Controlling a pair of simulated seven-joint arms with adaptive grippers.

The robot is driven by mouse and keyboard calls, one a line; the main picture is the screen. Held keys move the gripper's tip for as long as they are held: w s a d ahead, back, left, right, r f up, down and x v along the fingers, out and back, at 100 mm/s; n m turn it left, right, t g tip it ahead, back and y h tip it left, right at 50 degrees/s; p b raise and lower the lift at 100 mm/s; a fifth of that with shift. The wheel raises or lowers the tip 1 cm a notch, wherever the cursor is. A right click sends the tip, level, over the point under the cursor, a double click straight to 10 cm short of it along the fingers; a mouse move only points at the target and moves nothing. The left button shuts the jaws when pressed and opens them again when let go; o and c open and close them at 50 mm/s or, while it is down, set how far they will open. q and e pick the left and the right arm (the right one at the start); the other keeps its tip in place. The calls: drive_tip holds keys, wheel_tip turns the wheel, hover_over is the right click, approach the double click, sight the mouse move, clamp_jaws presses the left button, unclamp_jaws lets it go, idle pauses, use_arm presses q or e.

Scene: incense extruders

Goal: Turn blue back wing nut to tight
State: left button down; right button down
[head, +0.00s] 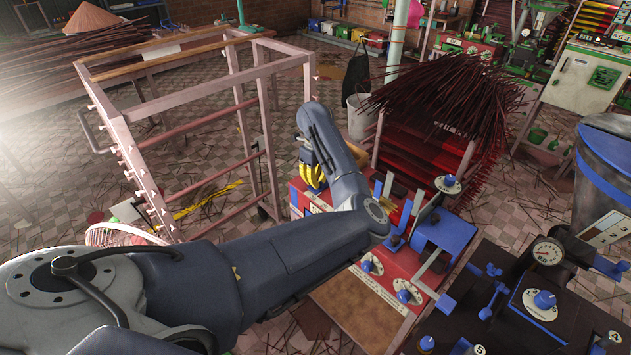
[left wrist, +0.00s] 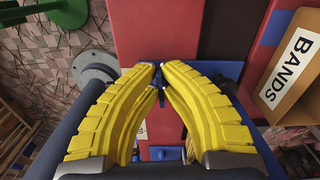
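My left gripper (head: 313,178) has yellow ribbed fingers and reaches down at the back left of the red extruder machine (head: 383,275). In the left wrist view, the fingertips (left wrist: 160,68) come close together with a small dark blue wing nut (left wrist: 158,76) between them. They look shut on it, one finger on each side. The nut sits by a blue plate (left wrist: 228,70) on the red body. Most of the nut is hidden by the fingers, and in the head view my arm hides it. My right gripper is not in view.
A pink frame rack (head: 205,130) stands left of the machine. A box marked BANDS (left wrist: 292,68) is close on the right in the wrist view. A dark machine with a gauge (head: 547,252) stands at the right. Incense sticks (head: 445,95) are piled behind.

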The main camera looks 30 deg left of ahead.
use_arm(q)
drive_tip(key=c, duration=1.6)
unclamp_jaws()
wheel_tip(320, 180, up, 12)
